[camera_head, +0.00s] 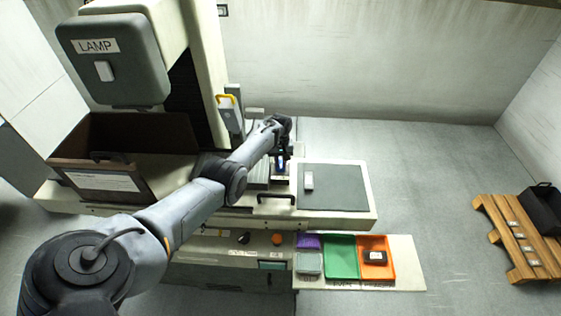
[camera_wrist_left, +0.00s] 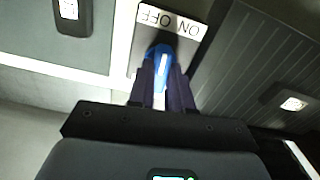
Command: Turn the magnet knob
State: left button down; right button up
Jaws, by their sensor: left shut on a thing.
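The magnet knob (camera_wrist_left: 163,62) is blue with a white pointer line. It sits below a plate marked ON and OFF (camera_wrist_left: 171,20), which appears upside down in the left wrist view. My left gripper (camera_wrist_left: 162,88) is shut on the knob, one dark finger on each side of it. In the head view my left gripper (camera_head: 281,152) reaches from the left over the machine bed, and a bit of blue shows at its tip. The fingers hide part of the knob. My right gripper is not in view.
A grey mat (camera_head: 335,188) with a small white-labelled item (camera_head: 308,180) lies right of the gripper. A ribbed dark plate (camera_wrist_left: 255,65) lies beside the knob. Below are a green tray (camera_head: 341,258) and an orange tray (camera_head: 377,245). The lamp housing (camera_head: 113,58) hangs at upper left.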

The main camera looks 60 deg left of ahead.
pick_arm(q)
jog(key=m, duration=0.5)
jog(key=shift+m, duration=0.3)
jog(key=shift+m+b, duration=0.35)
jog(key=shift+m, duration=1.85)
jog(key=c, duration=1)
grip_release()
jog(key=shift+c, duration=0.2)
